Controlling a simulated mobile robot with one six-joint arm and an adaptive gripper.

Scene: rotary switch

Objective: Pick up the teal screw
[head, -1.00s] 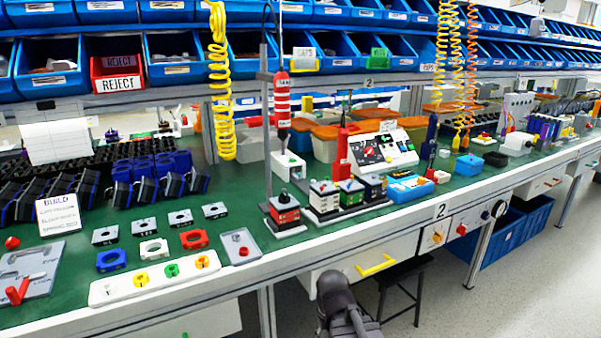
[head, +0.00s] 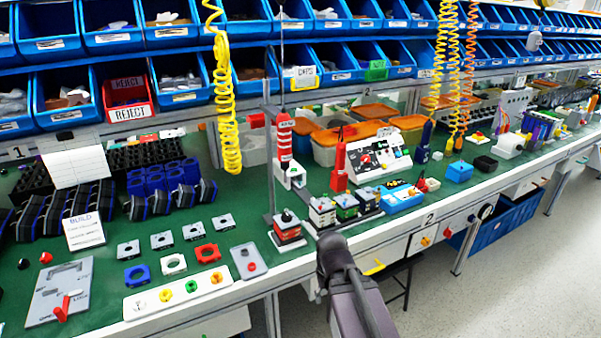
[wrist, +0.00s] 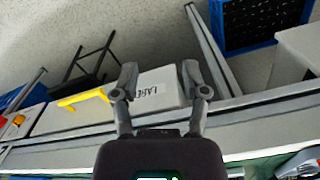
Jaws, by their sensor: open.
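A white strip tray (head: 150,311) lies near the front edge of the bench at the left in the head view. It holds a row of small coloured screws. A green screw (head: 191,287) in it is the closest in colour to teal; I cannot tell for sure that it is the teal one. My gripper (head: 331,243) is at the bench's front edge, to the right of the tray and well apart from it. In the wrist view my gripper (wrist: 160,76) is open and empty, with a drawer front and the floor beyond its fingers.
A grey tray (head: 249,270) with a red part and a small red-and-black assembly (head: 287,230) stand between the strip tray and my gripper. A grey board (head: 45,311) with a red lever is at far left. A yellow coiled hose (head: 229,130) hangs above the bench.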

